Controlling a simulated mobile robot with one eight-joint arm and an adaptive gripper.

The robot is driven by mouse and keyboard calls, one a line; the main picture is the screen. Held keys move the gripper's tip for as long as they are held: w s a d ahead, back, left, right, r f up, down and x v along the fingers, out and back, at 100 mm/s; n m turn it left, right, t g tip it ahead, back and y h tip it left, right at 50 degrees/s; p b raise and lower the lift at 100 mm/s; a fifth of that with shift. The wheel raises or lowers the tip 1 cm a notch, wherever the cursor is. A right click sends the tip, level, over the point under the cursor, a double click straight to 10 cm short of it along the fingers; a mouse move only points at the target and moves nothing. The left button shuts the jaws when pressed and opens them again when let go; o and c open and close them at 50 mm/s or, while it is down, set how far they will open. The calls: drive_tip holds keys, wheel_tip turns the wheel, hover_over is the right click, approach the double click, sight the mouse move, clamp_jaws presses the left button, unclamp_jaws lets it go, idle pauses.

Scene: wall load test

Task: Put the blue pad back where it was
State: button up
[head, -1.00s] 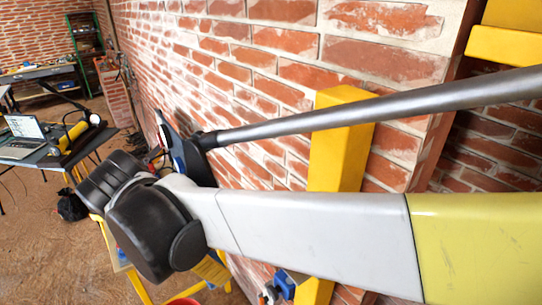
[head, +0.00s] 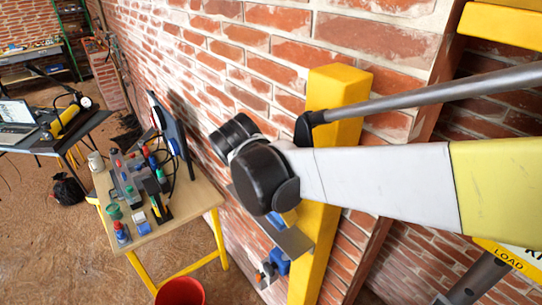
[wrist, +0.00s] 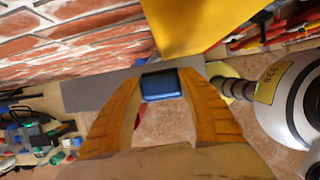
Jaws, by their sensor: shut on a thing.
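The blue pad (wrist: 162,85) is between the tips of my gripper's two orange ribbed fingers (wrist: 160,97) in the wrist view. The gripper is shut on it. A flat grey plate (wrist: 92,94) lies beyond the pad in the wrist view, and the pad overlaps its edge there. I cannot tell whether they touch. In the head view the grey plate (head: 296,241) juts from the yellow post, just below my black wrist. My wrist hides most of the gripper there; only a small blue and yellow bit shows above the plate.
The yellow post (head: 322,200) stands against the brick wall (head: 290,70). A blue object (head: 279,262) is mounted below the plate. A table (head: 198,200) with several small items stands to the left, with a red bucket (head: 180,292) in front. Floor is open at lower left.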

wheel_tip(320, 180, down, 3)
drive_tip(key=shift+d+r, duration=0.1)
drive_tip(key=shift+w+d+f, duration=0.1)
drive_tip(key=shift+w+f, duration=0.05)
drive_tip(key=shift+f, duration=0.3)
drive_tip(key=o, duration=1)
drive_tip(key=shift+f, duration=0.1)
drive_tip(key=shift+c, duration=0.2)
drive_tip(key=shift+r, duration=0.25)
drive_tip(key=v, duration=1.2)
drive_tip(key=shift+p, duration=0.45)
